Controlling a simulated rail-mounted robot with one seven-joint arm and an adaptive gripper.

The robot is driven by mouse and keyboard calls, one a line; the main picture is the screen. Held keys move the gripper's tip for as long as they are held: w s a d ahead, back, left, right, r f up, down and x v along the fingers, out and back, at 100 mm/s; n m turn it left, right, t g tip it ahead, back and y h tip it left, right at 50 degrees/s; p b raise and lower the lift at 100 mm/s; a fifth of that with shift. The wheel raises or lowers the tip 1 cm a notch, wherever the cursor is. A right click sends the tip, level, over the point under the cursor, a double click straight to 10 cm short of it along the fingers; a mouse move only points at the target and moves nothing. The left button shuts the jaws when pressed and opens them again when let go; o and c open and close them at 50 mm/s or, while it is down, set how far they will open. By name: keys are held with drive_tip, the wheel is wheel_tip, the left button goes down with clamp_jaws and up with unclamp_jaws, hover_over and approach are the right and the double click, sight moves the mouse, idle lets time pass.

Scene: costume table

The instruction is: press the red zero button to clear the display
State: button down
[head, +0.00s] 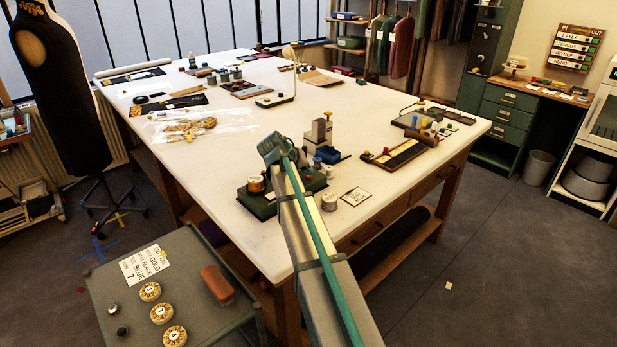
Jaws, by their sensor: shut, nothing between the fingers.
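My arm (322,277) reaches from the bottom edge up over the near part of the white table (218,187). Its grey rounded far end shows above a dark green device (261,207) near the table's front edge. I cannot make out my gripper's fingers there; the arm covers that spot. The green device carries a gold spool, and its middle is hidden behind my arm.
A grey cart (200,317) stands at front left, a black dress form (62,90) at left. The floor at right is mostly clear.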

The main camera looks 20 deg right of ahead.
sight(307, 176)
drive_tip(key=shift+f, duration=0.5)
idle(0.5)
idle(0.3)
drive_tip(key=shift+r, duration=0.9)
drive_tip(key=shift+r, duration=0.15)
drive_tip(key=shift+r+p, duration=1.4)
drive_tip(key=shift+r, duration=0.95)
